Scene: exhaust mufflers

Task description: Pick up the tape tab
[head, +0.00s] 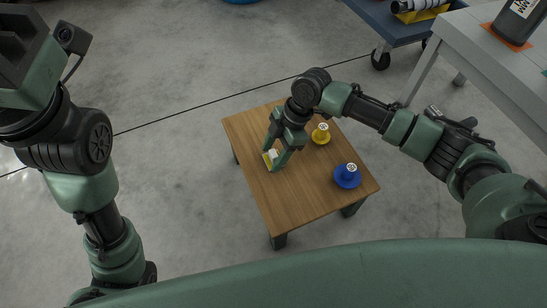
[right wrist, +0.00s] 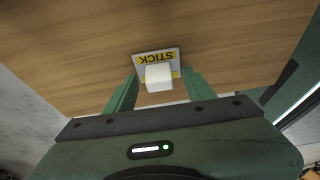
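The tape tab is a small white block (right wrist: 158,77) on a flat white and yellow label marked STICK (right wrist: 154,56). It lies on the wooden table, and the head view shows the white block (head: 273,153) near the table's left edge. My right gripper (head: 272,160) is down at the tab. In the right wrist view its fingers (right wrist: 158,88) stand apart on either side of the block, with a gap on each side. Whether the fingertips touch the table is unclear. My left arm rises at the left of the head view; its fingers are out of the picture.
A grey bench (head: 490,60) and a blue cart (head: 395,25) stand at the upper right. The table's front part is clear.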

